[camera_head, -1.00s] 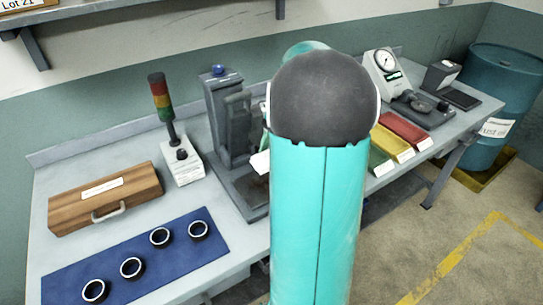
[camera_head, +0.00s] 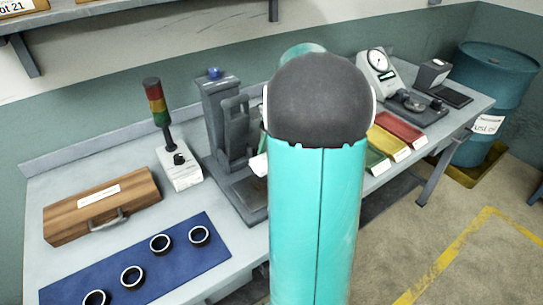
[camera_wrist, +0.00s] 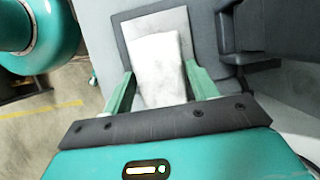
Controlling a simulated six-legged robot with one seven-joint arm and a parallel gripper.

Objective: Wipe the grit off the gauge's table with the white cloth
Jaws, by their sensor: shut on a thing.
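My gripper (camera_wrist: 160,68) is shut on the white cloth (camera_wrist: 158,60), which lies between its two green fingers in the wrist view. The cloth is over a pale rectangular plate (camera_wrist: 178,20) with a dark border; I cannot tell if it touches. In the head view a white bit of cloth (camera_head: 259,166) shows beside my arm, by the grey upright machine (camera_head: 215,115); my arm hides the gripper there. A dial gauge (camera_head: 377,63) stands farther right, with a dark base (camera_head: 412,106) before it. I cannot make out grit on either.
A signal-light post (camera_head: 158,105), a wooden case (camera_head: 100,205) and a blue mat (camera_head: 205,262) with several dark rings are on the left of the bench. Green, yellow and red trays (camera_head: 400,128) lie right of my arm. A blue drum (camera_head: 490,95) stands beyond the bench.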

